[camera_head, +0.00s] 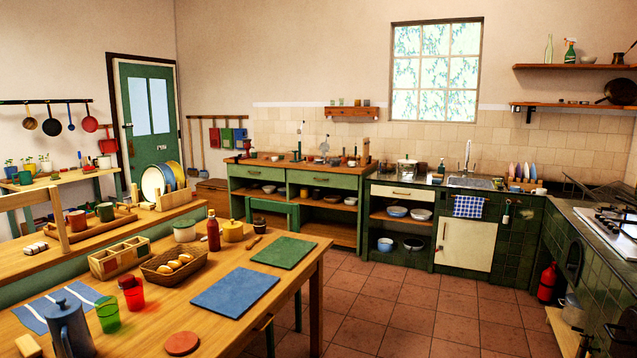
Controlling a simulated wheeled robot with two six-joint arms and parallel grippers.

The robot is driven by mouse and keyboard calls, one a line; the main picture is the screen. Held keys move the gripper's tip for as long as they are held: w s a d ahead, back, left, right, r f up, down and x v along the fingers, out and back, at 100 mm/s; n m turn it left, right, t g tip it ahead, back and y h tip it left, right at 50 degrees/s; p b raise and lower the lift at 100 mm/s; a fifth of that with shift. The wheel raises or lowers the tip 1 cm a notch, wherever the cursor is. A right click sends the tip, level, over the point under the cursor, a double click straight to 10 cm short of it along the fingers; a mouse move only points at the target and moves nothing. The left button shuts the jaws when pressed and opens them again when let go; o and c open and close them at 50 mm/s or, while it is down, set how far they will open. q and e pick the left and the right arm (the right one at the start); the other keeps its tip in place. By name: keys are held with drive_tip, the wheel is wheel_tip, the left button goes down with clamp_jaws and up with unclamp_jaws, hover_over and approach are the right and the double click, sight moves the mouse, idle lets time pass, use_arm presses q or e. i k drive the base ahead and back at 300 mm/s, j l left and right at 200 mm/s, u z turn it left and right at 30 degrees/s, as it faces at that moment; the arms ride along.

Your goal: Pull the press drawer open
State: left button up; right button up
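The frames do not label a press drawer. The wood-topped green cabinet at the back wall has a left green drawer (258,174) and a right green drawer (330,182), side by side above open shelves. The dark green tiled unit to its right has a cream drawer (405,194) with a small dark handle. All of these drawers look shut. I cannot tell which one the task means. Neither of my grippers can be made out in the head view.
A wooden table (222,318) fills the left foreground, holding a blue board (235,292), a bread basket and cups. A green chair (272,212) stands between it and the green cabinet. Tiled floor (400,316) is clear in the middle. A red extinguisher (547,283) stands at right.

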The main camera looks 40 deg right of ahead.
sight(330, 175)
drive_tip(key=i+l+z, duration=0.35)
drive_tip(key=l, duration=0.25)
drive_tip(key=i+l+z, duration=0.4)
drive_tip(key=l, duration=0.15)
drive_tip(key=i+l+z, duration=0.35)
drive_tip(key=i, duration=0.15)
drive_tip(key=i+l+z, duration=0.35)
drive_tip(key=i, duration=0.15)
drive_tip(key=i+z, duration=0.4)
drive_tip(key=i+l+u, duration=0.1)
drive_tip(key=i, duration=0.95)
drive_tip(key=i+l, duration=0.15)
drive_tip(key=i, duration=0.95)
drive_tip(key=j+u, duration=0.05)
